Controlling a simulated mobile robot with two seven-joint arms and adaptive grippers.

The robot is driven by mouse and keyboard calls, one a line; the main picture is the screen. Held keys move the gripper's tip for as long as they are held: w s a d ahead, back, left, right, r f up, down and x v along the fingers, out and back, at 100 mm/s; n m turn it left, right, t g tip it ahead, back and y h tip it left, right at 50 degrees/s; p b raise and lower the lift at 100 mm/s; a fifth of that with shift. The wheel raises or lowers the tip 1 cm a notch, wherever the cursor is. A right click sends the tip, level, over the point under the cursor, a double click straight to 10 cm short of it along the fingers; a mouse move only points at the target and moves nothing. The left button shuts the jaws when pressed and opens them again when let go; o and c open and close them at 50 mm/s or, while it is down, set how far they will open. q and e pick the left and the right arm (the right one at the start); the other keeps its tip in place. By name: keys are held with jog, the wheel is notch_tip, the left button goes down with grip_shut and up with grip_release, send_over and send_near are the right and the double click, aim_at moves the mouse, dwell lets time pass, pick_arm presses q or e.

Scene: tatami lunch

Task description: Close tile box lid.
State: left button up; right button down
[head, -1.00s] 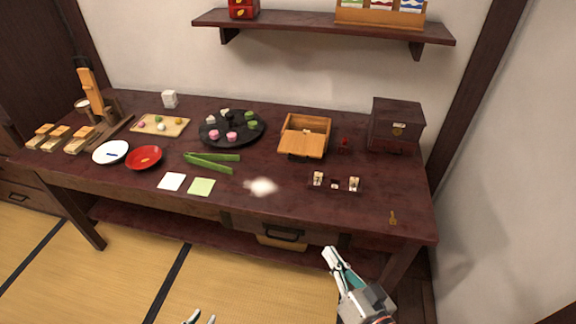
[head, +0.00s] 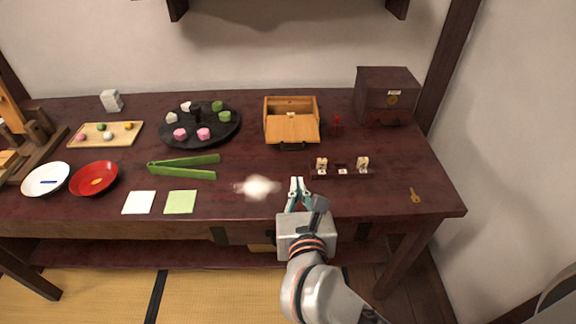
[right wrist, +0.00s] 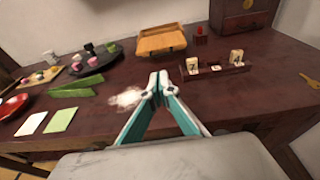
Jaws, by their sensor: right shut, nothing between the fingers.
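The tile box (head: 268,108) is a light wooden box toward the back of the table, right of centre. Its interior shows at the back, with a small pale tile in it. The lid (head: 291,129), a flat orange-brown panel with a dark handle at its front edge, covers only the front part, so the box stands open. The box also shows in the right wrist view (right wrist: 160,42). My right gripper (head: 297,182) is shut and empty at the table's front edge, in front of the box and apart from it. My left gripper is out of view.
A tile rack (head: 330,172) with several tiles stands between gripper and box, to the right. White powder (head: 257,187) lies left of the gripper. A dark chest (head: 386,97) and small red object (head: 336,125) stand right of the box; a black plate (head: 180,135) lies left.

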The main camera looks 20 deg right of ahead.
jog(key=b, duration=0.2)
send_near(292, 130)
jog(key=s+f, duration=0.1)
jog(key=s+a, duration=0.1)
jog(key=shift+s+f, duration=0.25)
jog(key=shift+f, duration=0.15)
jog(key=shift+w+d, duration=0.15)
jog(key=shift+w, duration=0.3)
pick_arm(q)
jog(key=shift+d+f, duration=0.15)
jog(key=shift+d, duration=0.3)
